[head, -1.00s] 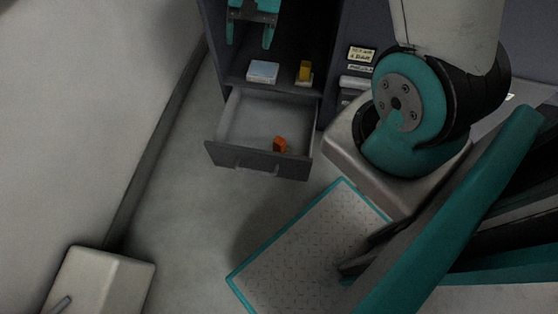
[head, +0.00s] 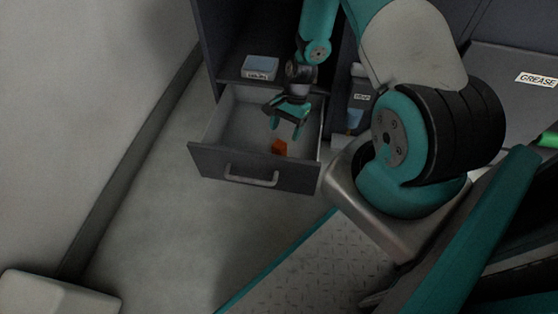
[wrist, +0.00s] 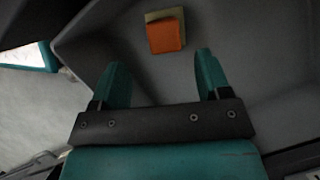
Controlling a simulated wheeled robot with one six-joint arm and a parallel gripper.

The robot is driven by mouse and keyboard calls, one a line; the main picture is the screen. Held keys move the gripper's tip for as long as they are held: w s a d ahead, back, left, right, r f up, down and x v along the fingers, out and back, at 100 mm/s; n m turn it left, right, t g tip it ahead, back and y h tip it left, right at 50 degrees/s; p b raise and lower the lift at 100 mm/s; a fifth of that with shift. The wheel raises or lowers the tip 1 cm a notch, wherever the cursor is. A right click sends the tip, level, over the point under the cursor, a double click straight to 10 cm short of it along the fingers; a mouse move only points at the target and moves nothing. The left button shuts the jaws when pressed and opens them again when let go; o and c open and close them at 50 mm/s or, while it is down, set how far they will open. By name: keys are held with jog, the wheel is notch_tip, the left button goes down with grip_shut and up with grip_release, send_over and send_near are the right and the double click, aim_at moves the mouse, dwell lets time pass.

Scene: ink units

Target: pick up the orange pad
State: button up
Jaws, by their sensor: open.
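The orange pad (head: 279,147) lies in the open drawer (head: 222,160), close to its front wall and right of its middle. In the wrist view the orange pad (wrist: 165,36) shows at the top, with a pale tan piece along its edge. My gripper (head: 286,134) is over the drawer, just above the pad in the head view. In the wrist view my gripper (wrist: 158,75) has its two teal fingers spread with nothing between them. The pad is beyond the fingertips and apart from them.
A white and blue box (head: 261,67) sits on the shelf above the drawer. The drawer's side walls and front panel bound the space around the pad. The drawer floor left of the pad is clear. A blue item (head: 354,118) is right of the drawer.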

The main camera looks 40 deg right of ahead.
aim_at(278, 151)
jog(key=b+x, duration=0.1)
jog(key=x, duration=0.3)
jog(key=b+x, duration=0.4)
jog(key=x, duration=0.1)
jog(key=shift+w+a, duration=0.1)
jog(key=shift+w, duration=0.15)
jog(key=shift+r, duration=0.15)
jog(key=shift+c, duration=0.2)
jog(key=c, duration=1.1)
jog(key=shift+o, duration=0.2)
notch_tip(278, 151, up, 20)
jog(key=p, duration=1)
